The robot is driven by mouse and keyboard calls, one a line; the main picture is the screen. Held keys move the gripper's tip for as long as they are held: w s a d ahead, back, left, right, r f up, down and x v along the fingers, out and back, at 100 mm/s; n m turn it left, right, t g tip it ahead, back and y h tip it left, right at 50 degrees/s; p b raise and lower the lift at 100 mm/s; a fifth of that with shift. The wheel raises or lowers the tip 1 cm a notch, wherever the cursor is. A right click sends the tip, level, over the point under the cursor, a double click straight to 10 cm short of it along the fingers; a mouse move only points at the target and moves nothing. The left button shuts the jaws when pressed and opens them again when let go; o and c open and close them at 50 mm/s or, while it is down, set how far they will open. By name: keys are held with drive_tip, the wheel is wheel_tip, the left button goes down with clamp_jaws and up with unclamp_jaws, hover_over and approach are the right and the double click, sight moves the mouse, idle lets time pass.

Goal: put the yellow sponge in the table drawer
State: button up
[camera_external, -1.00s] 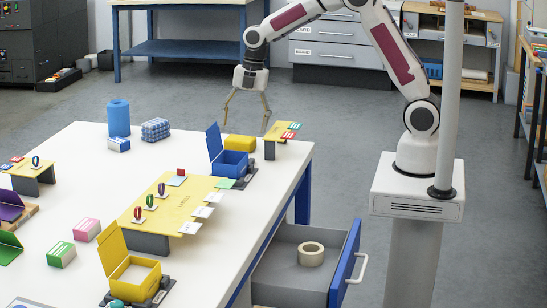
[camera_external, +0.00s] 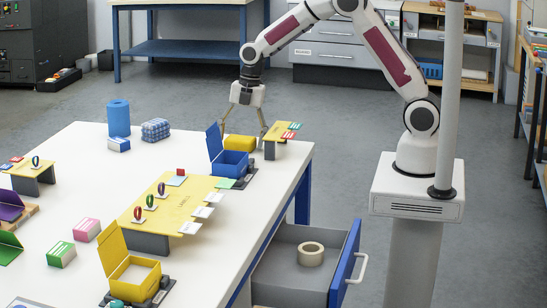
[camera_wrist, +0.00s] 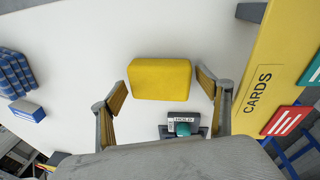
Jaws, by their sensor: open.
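The yellow sponge (camera_external: 239,143) lies on the white table, behind the open blue box. In the wrist view the sponge (camera_wrist: 160,79) lies flat between my two fingers, with a gap on both sides. My gripper (camera_external: 243,135) is open and lowered around the sponge, one finger to each side; in the wrist view my gripper (camera_wrist: 164,90) holds nothing. The table drawer (camera_external: 300,277) is pulled open at the table's right side, with its blue front (camera_external: 345,262) outward. A roll of tape (camera_external: 310,254) lies in it, with bare floor around the roll.
A blue lidded box (camera_external: 232,163) stands in front of the sponge. A yellow CARDS stand (camera_external: 285,132) is close to its right; it also shows in the wrist view (camera_wrist: 268,60). Blue-checked pack (camera_external: 155,130) and blue roll (camera_external: 119,118) stand to the left.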

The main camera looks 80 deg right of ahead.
sight(240, 137)
drive_tip(key=c, duration=0.7)
drive_tip(key=shift+o, duration=0.2)
drive_tip(key=shift+r, duration=0.15)
drive_tip(key=shift+r, duration=1.4)
drive_tip(key=shift+d+r, duration=0.25)
drive_tip(key=d, duration=1.7)
drive_tip(key=shift+d, duration=0.3)
drive_tip(key=shift+c, duration=0.2)
